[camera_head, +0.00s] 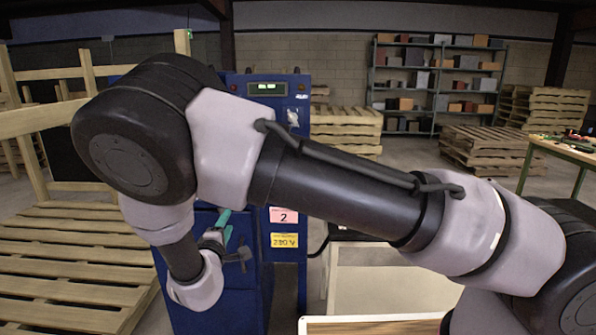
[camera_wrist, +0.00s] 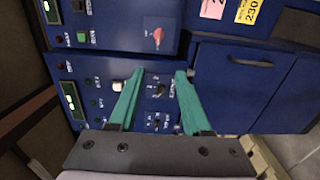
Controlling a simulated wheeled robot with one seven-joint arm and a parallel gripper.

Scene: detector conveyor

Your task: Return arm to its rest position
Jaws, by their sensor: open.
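My gripper (camera_wrist: 157,98) shows in the wrist view with its two green fingers spread apart and nothing between them. It faces the blue control panel (camera_wrist: 110,65), which carries switches, buttons and lit green displays. A red switch (camera_wrist: 158,37) sits on the panel beyond the fingertips. In the head view my gripper (camera_head: 222,222) is small, in front of the blue machine (camera_head: 262,290), and my bent arm spans the picture and hides much of the machine. Whether the fingertips touch the panel cannot be told.
Wooden pallets (camera_head: 60,255) lie at the left, with more stacked behind (camera_head: 345,130). A shelf of boxes (camera_head: 438,80) stands at the back. A table with small items (camera_head: 560,150) is at the right. A pale open-topped box (camera_head: 385,280) stands below my arm.

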